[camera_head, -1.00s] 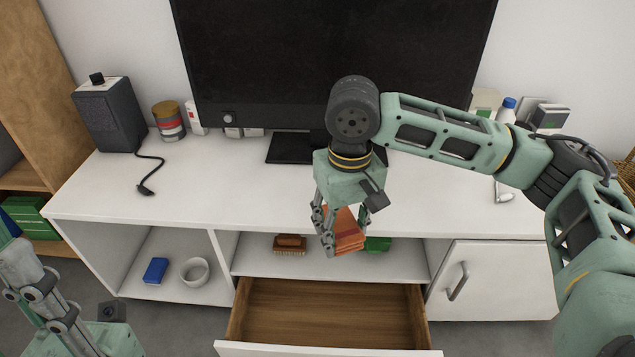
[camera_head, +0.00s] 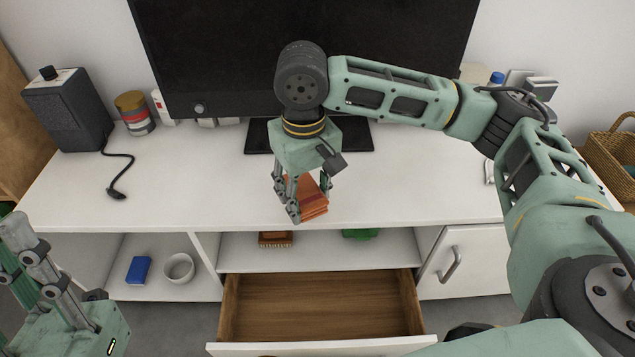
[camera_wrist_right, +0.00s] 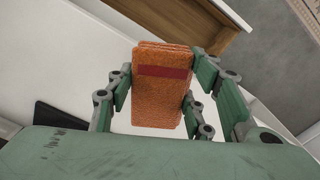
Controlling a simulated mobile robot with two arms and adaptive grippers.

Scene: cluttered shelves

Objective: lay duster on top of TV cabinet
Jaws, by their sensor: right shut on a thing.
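The duster (camera_head: 312,202) looks like a folded orange cloth with a dark red stripe. My right gripper (camera_head: 300,200) is shut on it. In the wrist view the duster (camera_wrist_right: 160,95) sits between the fingers of my right gripper (camera_wrist_right: 165,85). In the head view it shows over the front part of the white top of the TV cabinet (camera_head: 190,190); whether it touches the top cannot be told. My left gripper (camera_head: 40,265) is at the lower left, apart from the cabinet; its jaw opening is unclear.
The TV (camera_head: 250,60) stands at the back on a dark base. A speaker (camera_head: 70,110) with a cable and a striped can (camera_head: 134,113) stand at the left. An open drawer (camera_head: 320,305) juts out in front. The cabinet top's left middle is clear.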

